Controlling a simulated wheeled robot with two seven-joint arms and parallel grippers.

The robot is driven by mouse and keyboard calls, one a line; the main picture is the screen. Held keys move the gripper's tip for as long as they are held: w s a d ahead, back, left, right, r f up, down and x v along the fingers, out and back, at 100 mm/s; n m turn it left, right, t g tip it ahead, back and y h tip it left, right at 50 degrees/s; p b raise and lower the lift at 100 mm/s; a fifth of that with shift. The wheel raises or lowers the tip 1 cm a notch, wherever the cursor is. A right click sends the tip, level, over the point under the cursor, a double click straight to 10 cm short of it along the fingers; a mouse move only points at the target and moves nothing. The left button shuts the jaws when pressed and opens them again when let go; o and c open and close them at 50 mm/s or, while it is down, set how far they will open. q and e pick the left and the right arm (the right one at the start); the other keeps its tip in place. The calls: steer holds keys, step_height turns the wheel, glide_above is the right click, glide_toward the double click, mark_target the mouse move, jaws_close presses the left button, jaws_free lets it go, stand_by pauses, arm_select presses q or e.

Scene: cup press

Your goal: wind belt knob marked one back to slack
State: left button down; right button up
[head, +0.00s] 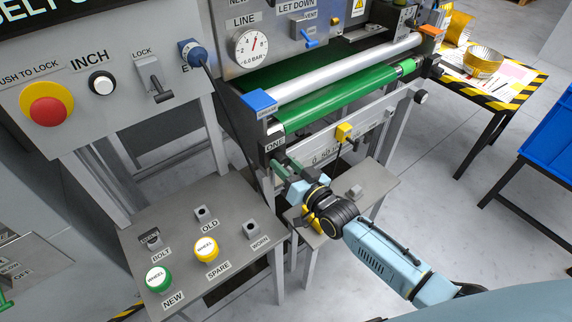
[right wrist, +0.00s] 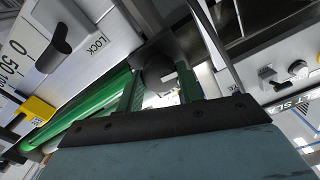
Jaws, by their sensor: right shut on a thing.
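The belt knob (right wrist: 160,70) is dark and round with a white mark on its face. In the right wrist view it sits between the two green fingers of my right gripper (right wrist: 160,88), which is shut on it. In the head view my right gripper (head: 279,168) reaches up to the front left corner of the press, just below the label ONE (head: 275,147). There the fingers and wrist hide most of the knob. The green belt (head: 340,97) runs along the press above. My left gripper is not in view.
A yellow block (head: 344,132) and a scale plate are on the press front, right of my gripper. A black lock lever (right wrist: 68,38) is near the knob. A grey side table (head: 185,235) with wheels and posts stands at lower left. A small grey stand (head: 375,182) is under my wrist.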

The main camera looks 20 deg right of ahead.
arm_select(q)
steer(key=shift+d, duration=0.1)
arm_select(e)
steer(key=o, duration=1)
steer(key=shift+s+d, duration=0.1)
steer(key=shift+s, duration=0.05)
steer(key=shift+s+d, duration=0.1)
steer(key=shift+s, duration=0.25)
arm_select(q)
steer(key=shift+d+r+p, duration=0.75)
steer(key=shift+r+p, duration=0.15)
steer(key=shift+p, duration=0.05)
arm_select(e)
steer(key=v, duration=1.2)
steer(key=shift+s, duration=0.2)
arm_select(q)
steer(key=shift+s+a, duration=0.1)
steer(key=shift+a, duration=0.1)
arm_select(e)
steer(key=shift+d, duration=0.1)
